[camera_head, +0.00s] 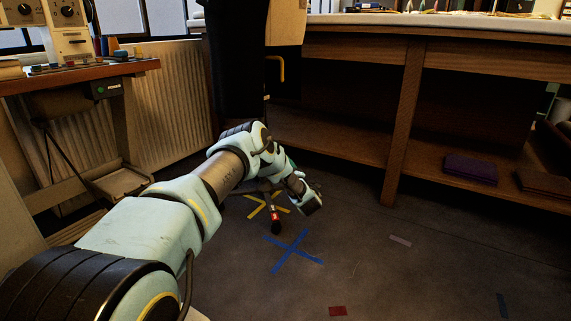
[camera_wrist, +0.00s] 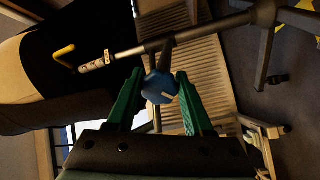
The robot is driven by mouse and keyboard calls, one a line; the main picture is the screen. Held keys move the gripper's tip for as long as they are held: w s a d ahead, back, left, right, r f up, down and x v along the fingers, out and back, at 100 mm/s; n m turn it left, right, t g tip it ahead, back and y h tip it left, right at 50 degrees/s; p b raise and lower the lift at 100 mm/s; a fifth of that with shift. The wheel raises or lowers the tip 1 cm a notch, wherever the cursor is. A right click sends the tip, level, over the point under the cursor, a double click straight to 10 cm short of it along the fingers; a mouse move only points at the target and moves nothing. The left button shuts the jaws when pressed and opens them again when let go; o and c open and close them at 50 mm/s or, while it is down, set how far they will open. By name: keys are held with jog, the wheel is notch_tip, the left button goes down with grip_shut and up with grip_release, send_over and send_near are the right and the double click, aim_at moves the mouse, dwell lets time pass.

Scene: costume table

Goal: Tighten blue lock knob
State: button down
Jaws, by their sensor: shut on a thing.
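The blue lock knob (camera_wrist: 160,88) shows in the centre of the wrist view, round with a pale slot-like mark on its face. In the head view my arm reaches low beside the stand under a black garment (camera_head: 238,60). There the knob is hidden behind my arm, and the fingers are mostly hidden too.
A stand leg with a red tip (camera_head: 276,222) reaches over the floor near yellow tape. A blue tape cross (camera_head: 292,250) lies on open floor. A wooden shelf unit (camera_head: 400,130) stands at right, a radiator (camera_head: 180,90) and a sewing table (camera_head: 90,78) at left.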

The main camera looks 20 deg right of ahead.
jog(key=m, duration=0.3)
jog(key=m+h+p, duration=0.1)
jog(key=m, duration=0.3)
jog(key=shift+s+a+f+g+p, duration=0.1)
jog(key=shift+f+g+p, duration=0.05)
jog(key=shift+g+p, duration=0.15)
dwell(0.3)
jog(key=shift+c, duration=1.6)
grip_release()
jog(key=s+p, duration=0.3)
jog(key=s, duration=0.7)
jog(key=shift+s+f, duration=0.3)
jog(key=shift+s, duration=0.05)
